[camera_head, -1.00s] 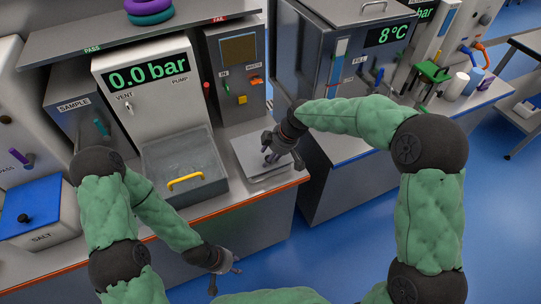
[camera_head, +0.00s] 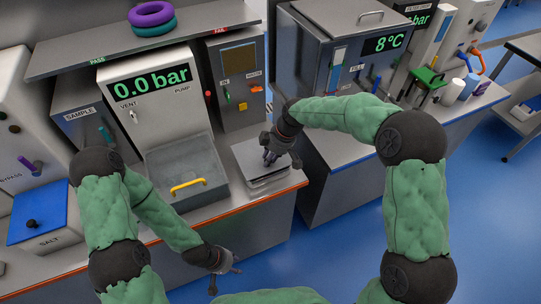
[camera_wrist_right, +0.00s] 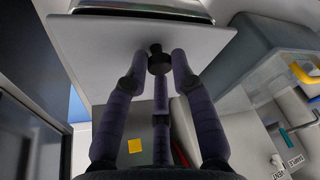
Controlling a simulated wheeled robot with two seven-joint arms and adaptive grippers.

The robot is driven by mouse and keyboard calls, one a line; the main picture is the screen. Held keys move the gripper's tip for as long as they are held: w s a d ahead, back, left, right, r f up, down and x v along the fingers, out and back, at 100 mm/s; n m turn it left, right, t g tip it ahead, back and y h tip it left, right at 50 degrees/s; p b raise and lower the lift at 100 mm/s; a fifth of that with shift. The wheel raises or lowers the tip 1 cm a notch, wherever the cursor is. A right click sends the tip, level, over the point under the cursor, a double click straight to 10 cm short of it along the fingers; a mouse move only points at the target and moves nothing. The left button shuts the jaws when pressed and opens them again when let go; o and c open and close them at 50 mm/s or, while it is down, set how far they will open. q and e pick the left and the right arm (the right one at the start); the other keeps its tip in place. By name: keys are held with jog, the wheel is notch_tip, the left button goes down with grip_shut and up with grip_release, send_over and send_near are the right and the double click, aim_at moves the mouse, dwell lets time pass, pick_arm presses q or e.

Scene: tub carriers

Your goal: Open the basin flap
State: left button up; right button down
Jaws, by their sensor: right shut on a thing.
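The basin flap (camera_head: 247,158) is a light grey plate near the counter's front edge, right of the glass-walled tank. In the right wrist view the flap (camera_wrist_right: 95,50) is a pale panel with a small black knob (camera_wrist_right: 158,62). My right gripper (camera_head: 269,158) is over the flap. Its three fingers (camera_wrist_right: 158,68) are closed around the knob in the wrist view. Whether the flap is slightly lifted is hard to tell. My left gripper (camera_head: 226,278) hangs empty in front of the counter, fingers spread, away from the flap.
A grey tank with a yellow handle (camera_head: 188,186) stands left of the flap. A cabinet with IN and WASTE labels (camera_head: 237,80) stands behind it. A steel bath with an 8°C display (camera_head: 330,30) stands to the right. Blue floor (camera_head: 480,200) is open at right.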

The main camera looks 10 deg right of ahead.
jog(key=shift+w+a+r+g+h+p, duration=0.15)
jog(key=shift+w+r+g+p, duration=0.4)
jog(key=shift+p, duration=0.9)
jog(key=shift+w+a+r+g+h+p, duration=0.25)
jog(key=shift+r+g+p, duration=0.25)
jog(key=shift+r+p, duration=0.7)
jog(key=shift+w+a+r+g+h+p, duration=0.1)
jog(key=shift+w+r+g+p, duration=0.4)
jog(key=shift+p, duration=1.15)
jog(key=shift+w+a+r+m+g+h+p, duration=0.2)
jog(key=shift+w+r+g+p, duration=0.35)
jog(key=shift+p, duration=0.45)
jog(key=shift+w+a+r+m+g+h+p, duration=0.1)
jog(key=shift+w+a+r+m+g+p, duration=0.1)
jog(key=shift+w+r+g+p, duration=0.55)
jog(key=shift+s+f, duration=0.2)
jog(key=shift+f, duration=0.1)
jog(key=c, duration=1.2)
grip_release()
jog(key=shift+o, duration=0.7)
